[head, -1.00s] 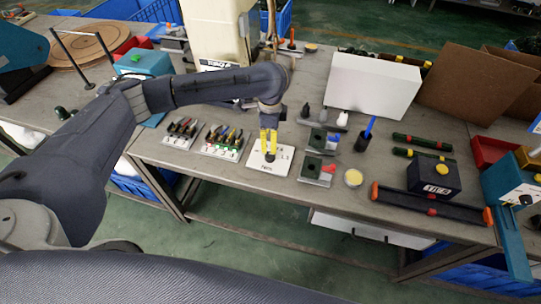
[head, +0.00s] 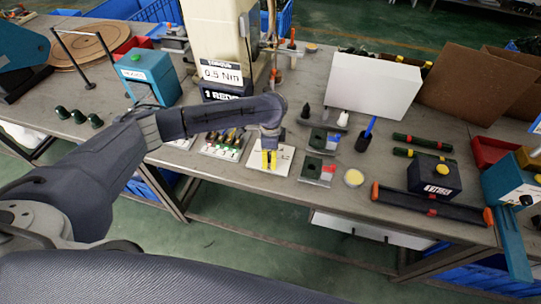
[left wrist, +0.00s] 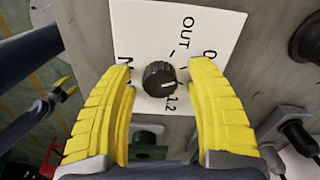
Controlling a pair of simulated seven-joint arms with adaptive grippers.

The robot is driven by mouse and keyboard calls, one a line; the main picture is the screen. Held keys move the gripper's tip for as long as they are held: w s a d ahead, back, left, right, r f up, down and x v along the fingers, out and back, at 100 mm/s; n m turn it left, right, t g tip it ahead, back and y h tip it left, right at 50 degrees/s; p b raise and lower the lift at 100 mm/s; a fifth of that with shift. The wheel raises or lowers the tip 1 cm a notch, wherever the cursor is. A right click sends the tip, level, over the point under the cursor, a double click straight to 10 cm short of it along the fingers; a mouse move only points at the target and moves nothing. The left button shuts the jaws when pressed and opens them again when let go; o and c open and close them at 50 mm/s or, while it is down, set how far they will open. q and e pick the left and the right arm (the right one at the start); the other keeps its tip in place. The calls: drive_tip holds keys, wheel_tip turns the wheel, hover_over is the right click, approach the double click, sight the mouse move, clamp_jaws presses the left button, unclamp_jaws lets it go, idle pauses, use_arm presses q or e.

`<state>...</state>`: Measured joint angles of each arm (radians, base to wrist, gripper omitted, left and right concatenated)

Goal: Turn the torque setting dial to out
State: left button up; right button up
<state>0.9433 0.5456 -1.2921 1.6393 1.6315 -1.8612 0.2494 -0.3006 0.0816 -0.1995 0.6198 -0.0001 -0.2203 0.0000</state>
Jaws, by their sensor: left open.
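The torque dial (left wrist: 159,78) is a round black knob on a white plate (left wrist: 203,22) with printed markings. In the left wrist view, OUT is printed above the knob and 1.2 below it. A pale mark shows on the knob's lower right side. The plate (head: 284,153) lies near the table's front edge in the head view, where my gripper hides the knob. My left gripper (head: 269,161) is open above the plate, its yellow fingers on either side of the knob with gaps. Yellow finger-like parts at the wrist view's left edge (left wrist: 62,87) may be my right gripper.
A green block on a grey base (head: 318,170) sits to the right. A tall machine showing 0.5 Nm (head: 221,74) stands behind. A white box (head: 372,85) is at the back right.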

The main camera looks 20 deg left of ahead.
use_arm(q)
clamp_jaws()
idle(0.3)
drive_tip(key=shift+n, duration=0.5)
idle(0.4)
drive_tip(key=n, duration=0.3)
drive_tip(key=shift+n, duration=0.4)
drive_tip(key=shift+r+n, duration=0.1)
drive_tip(key=shift+n, duration=1.9)
unclamp_jaws()
